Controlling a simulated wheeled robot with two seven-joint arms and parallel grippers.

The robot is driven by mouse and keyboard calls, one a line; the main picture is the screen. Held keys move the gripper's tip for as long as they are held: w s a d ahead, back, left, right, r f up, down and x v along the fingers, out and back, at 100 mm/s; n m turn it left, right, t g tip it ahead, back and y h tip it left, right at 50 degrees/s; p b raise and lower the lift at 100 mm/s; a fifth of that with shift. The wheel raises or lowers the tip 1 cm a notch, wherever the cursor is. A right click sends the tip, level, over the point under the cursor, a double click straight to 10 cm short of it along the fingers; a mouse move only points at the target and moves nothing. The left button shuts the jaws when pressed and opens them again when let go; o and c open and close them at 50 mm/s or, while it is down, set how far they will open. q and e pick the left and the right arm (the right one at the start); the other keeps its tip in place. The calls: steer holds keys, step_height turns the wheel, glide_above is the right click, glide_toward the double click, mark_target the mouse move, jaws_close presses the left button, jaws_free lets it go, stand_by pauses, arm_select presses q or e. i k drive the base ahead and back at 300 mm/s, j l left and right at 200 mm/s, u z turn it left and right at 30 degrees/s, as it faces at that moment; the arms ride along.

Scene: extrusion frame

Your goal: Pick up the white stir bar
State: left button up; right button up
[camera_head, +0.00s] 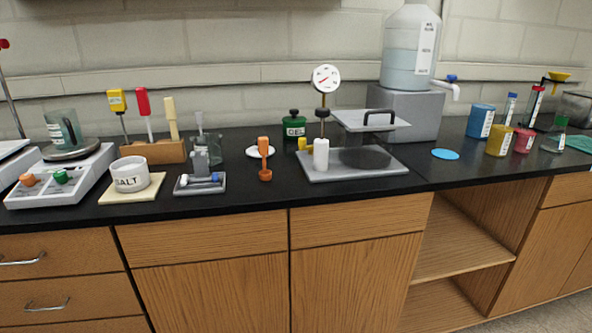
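A small white piece (188,180), which looks like the white stir bar, lies in a small grey tray (200,189) on the black bench top at left of centre. A small blue piece (215,177) lies in the same tray to its right. A grey block (200,161) stands at the tray's back, behind the two pieces. Neither of my grippers is in view.
A salt bowl (131,178) is left of the tray, and an orange upright tool (264,158) is to its right. A glass beaker (208,147) stands close behind. The black bench (250,199) is clear in front of the tray.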

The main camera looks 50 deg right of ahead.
mark_target(184, 180)
steer(key=z, duration=0.85)
